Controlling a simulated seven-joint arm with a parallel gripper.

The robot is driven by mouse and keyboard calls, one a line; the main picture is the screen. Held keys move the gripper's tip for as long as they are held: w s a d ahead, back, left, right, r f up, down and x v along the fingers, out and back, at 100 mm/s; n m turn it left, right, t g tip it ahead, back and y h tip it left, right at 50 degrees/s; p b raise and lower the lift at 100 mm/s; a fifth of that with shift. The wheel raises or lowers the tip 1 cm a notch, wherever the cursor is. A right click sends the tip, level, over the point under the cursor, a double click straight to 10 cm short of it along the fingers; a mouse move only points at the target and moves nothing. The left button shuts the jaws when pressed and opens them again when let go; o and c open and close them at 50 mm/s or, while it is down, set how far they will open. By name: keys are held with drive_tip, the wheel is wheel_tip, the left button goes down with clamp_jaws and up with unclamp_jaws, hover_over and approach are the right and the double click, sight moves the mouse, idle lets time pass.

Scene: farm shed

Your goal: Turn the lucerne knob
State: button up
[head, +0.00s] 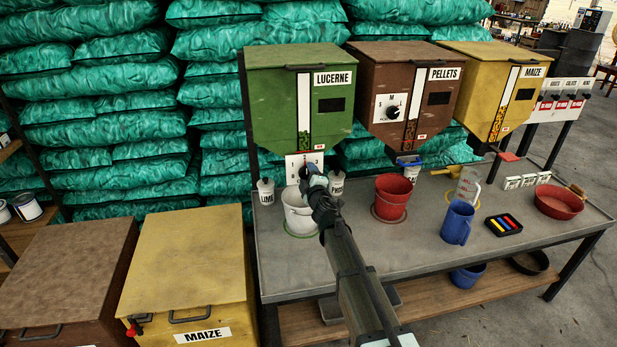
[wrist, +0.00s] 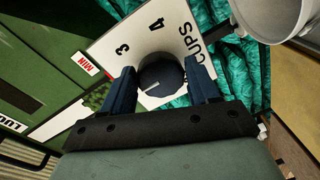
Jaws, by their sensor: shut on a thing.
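The green lucerne hopper (head: 333,115) stands at the back of the bench, with a clear window strip showing green pellets low down. Below it is a white dial plate (head: 291,161). In the wrist view the dial plate (wrist: 105,48) shows 3, 4 and the word CUPS. The dark round lucerne knob (wrist: 165,77) sits on it, its white pointer line aimed lower left in the picture. My gripper (wrist: 160,68) has one finger on each side of the knob and is shut on it. In the head view my gripper (head: 312,172) hides the knob.
A white bucket (head: 296,218) stands under the lucerne hopper, close to my arm. The brown pellets hopper (head: 365,70) has its own dial, with a red bucket (head: 391,200) below. A LIME cup (head: 266,192) stands left of the bucket. A blue jug (head: 457,222) stands farther right.

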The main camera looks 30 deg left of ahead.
drive_tip(key=o, duration=0.9)
drive_tip(key=shift+o, duration=0.2)
drive_tip(key=shift+d, duration=0.1)
drive_tip(key=v, duration=1.3)
drive_tip(key=shift+s+d, duration=0.25)
